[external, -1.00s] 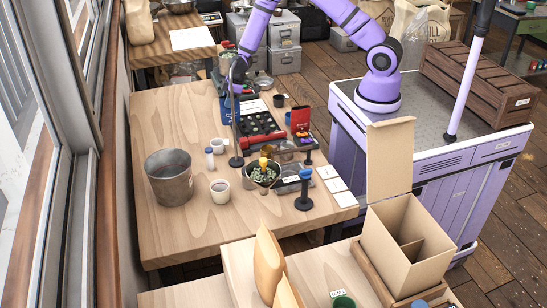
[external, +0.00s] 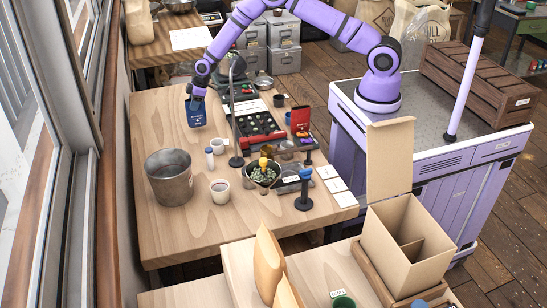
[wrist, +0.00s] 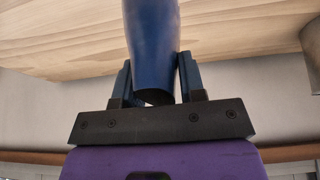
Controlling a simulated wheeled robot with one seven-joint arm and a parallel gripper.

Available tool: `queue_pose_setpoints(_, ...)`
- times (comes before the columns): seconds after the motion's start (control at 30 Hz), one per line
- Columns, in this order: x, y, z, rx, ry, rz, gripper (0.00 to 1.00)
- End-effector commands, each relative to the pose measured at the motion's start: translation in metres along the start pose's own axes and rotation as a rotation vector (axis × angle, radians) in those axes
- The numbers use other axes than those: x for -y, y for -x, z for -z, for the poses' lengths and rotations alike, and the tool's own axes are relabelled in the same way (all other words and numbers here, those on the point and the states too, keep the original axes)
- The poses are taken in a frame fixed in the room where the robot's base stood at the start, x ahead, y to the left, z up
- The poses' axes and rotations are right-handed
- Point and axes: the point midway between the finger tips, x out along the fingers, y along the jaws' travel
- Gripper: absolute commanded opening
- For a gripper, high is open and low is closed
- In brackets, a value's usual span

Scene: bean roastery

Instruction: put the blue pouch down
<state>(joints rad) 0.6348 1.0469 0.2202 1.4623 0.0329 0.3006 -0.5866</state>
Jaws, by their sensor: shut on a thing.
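The blue pouch (external: 196,113) hangs upright below my gripper (external: 197,92) in the external view, over the far left part of the wooden table (external: 155,125). A light label shows on its front. In the wrist view my gripper (wrist: 158,80) is shut on the pouch (wrist: 152,40), with one finger on each side of it. The pouch's lower end runs out of that view at the top. I cannot tell whether its bottom touches the table or is just above it.
A metal bucket (external: 170,180), a white cup (external: 220,191) and a small white bottle (external: 209,157) stand nearer on the table. The tabletop left of the pouch is bare.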

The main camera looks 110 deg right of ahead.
Motion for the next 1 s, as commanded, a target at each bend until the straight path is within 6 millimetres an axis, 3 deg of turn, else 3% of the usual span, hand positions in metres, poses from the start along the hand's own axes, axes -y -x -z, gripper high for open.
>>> queue_pose_setpoints(0.2,0.001,-0.026,-0.012,0.002,-0.001,0.001,0.04)
queue_pose_setpoints(0.5,0.001,-0.028,-0.013,0.002,0.0,0.001,0.04)
queue_pose_setpoints(0.53,0.001,-0.028,-0.013,0.002,0.0,0.001,0.42)
queue_pose_setpoints(0.63,0.001,-0.028,-0.013,0.002,0.0,0.001,0.63)
queue_pose_setpoints(1.0,0.0,-0.022,-0.012,0.001,0.0,0.0,0.63)
